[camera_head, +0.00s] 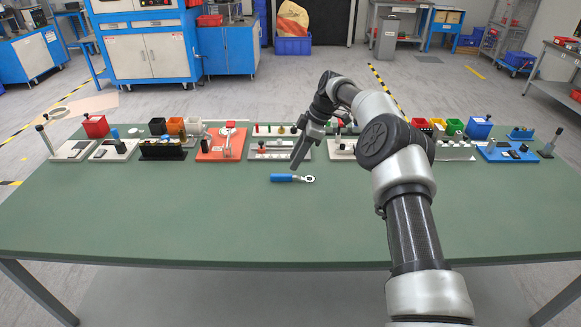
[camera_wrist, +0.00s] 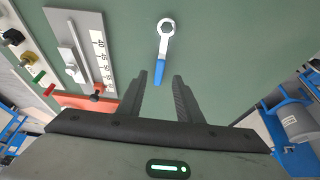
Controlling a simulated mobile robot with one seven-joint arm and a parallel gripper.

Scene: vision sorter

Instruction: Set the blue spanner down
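The blue spanner (camera_head: 292,178) lies on the green table (camera_head: 200,220), with its blue handle to the left and its silver ring end to the right. In the wrist view the spanner (camera_wrist: 162,55) lies beyond my fingertips, its blue handle pointing towards the gap between them. My gripper (camera_head: 297,163) is above the table, close to the spanner in the head view. The spanner is apart from the fingers.
A row of fixtures and small bins lines the table's far edge, including an orange fixture (camera_head: 222,145) and a grey panel with a scale (camera_wrist: 82,45). The table's front half is clear. Workbenches and blue cabinets stand beyond the table.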

